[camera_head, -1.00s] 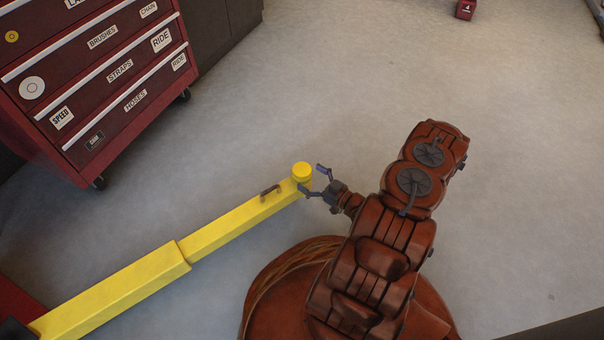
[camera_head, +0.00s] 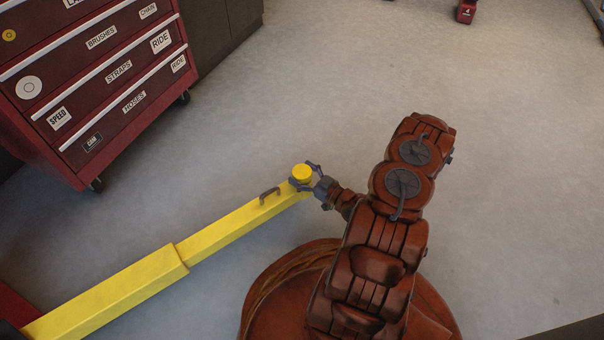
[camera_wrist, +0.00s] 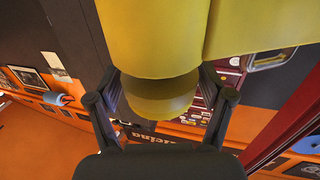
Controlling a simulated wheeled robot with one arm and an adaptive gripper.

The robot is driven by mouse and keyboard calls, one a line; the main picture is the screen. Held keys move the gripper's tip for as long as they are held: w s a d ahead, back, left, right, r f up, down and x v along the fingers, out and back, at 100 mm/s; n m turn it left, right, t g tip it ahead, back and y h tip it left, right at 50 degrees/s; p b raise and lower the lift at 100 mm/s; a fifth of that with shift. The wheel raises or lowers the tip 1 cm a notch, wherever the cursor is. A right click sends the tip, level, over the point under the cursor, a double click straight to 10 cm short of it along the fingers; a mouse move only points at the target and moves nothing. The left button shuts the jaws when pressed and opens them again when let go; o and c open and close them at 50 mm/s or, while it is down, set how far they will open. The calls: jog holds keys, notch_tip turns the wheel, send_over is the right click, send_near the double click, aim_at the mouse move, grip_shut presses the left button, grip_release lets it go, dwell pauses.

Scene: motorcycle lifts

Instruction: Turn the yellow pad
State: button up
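The yellow pad (camera_head: 301,171) is a small round cap on top of the free end of the yellow lift arm (camera_head: 222,228). In the wrist view the pad (camera_wrist: 158,98) is a short yellow disc next to the larger yellow cylinder of the arm's end (camera_wrist: 150,40). My gripper (camera_head: 304,179) comes in from the right with its fingers on either side of the pad. In the wrist view the fingers of my gripper (camera_wrist: 161,88) stand apart, left and right of the pad, with narrow gaps visible. Firm contact does not show.
A red drawer cabinet (camera_head: 110,85) stands at the upper left. The grey floor (camera_head: 330,80) behind the pad is clear. A small red object (camera_head: 466,11) stands far back.

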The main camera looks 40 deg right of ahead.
jog(key=c, duration=0.8)
jog(key=shift+o, duration=0.2)
jog(key=shift+d+r+n+y+p, duration=0.15)
jog(key=shift+n+y+p, duration=0.35)
jog(key=shift+p, duration=0.4)
jog(key=shift+n+g+y+p, duration=0.75)
jog(key=shift+y+p, duration=0.25)
jog(key=shift+y, duration=0.2)
jog(key=n+g+y, duration=0.2)
jog(key=y, duration=0.1)
jog(key=shift+f+n, duration=0.25)
jog(key=shift+f, duration=0.05)
jog(key=n+g+y+b, duration=0.1)
jog(key=g, duration=0.1)
jog(key=n+g+y+b, duration=0.1)
jog(key=n+y, duration=0.1)
jog(key=shift+f+g, duration=0.2)
jog(key=shift+g, duration=0.15)
jog(key=shift+r+n+g+y+b, duration=0.1)
jog(key=shift+n+g+y+b, duration=0.4)
jog(key=shift+n+g+y, duration=0.65)
jog(key=shift+r+n+g+y+b, duration=0.1)
jog(key=shift+n+g+y+b, duration=0.5)
jog(key=shift+g, duration=1.05)
jog(key=shift+s+n+g, duration=0.1)
jog(key=shift+n+g, duration=0.35)
jog(key=shift+g, duration=0.15)
